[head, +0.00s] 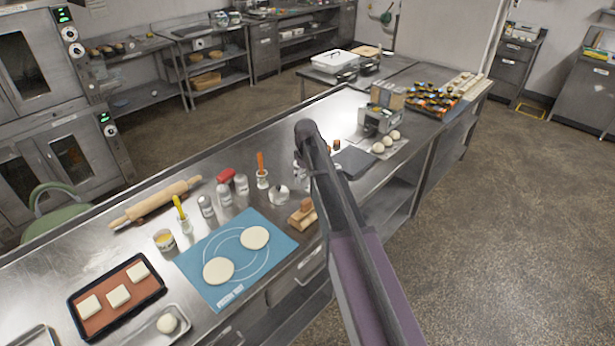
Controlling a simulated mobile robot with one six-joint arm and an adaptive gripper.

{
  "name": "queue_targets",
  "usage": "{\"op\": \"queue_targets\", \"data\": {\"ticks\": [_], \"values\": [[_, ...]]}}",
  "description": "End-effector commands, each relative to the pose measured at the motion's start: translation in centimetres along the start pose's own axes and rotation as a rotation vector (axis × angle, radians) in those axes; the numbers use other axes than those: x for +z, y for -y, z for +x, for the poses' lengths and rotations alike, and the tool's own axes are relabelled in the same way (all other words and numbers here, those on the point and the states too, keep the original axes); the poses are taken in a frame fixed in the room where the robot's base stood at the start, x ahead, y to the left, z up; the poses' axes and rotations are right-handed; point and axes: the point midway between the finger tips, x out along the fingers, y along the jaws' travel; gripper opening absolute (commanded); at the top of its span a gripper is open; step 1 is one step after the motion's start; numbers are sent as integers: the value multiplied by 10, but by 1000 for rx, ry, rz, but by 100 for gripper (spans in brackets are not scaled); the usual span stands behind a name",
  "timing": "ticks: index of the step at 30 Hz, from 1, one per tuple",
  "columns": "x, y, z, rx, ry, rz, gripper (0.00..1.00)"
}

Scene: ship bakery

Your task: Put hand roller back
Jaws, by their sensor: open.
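A small wooden tool (302,215), which looks like the hand roller, lies on the steel counter (130,247) just right of the blue dough mat (210,293). Its right side is close to my arm in the picture, and I cannot make out its exact shape. Two flat dough rounds lie on the mat, one near its middle (255,237) and one nearer the front (218,270). My arm reaches up across the middle of the head view, and I cannot make out my gripper's fingers anywhere.
A long rolling pin (156,203) lies at the back left of the counter. Shakers (207,206), a red-topped item (226,176) and utensil jars (262,179) stand behind the mat. A dark tray (117,298) with dough squares is front left. A scale-like device (382,120) stands farther right.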

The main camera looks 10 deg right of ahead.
Motion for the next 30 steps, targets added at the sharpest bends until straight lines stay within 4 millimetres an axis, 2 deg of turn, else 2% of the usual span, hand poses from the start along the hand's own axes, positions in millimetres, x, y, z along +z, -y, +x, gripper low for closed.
{"op": "queue_targets", "data": {"ticks": [22,26,30], "values": [[2,1,-2,0,0,3,100],[13,9,-2,0,0,24,100],[40,28,-2,0,0,86,100]]}}
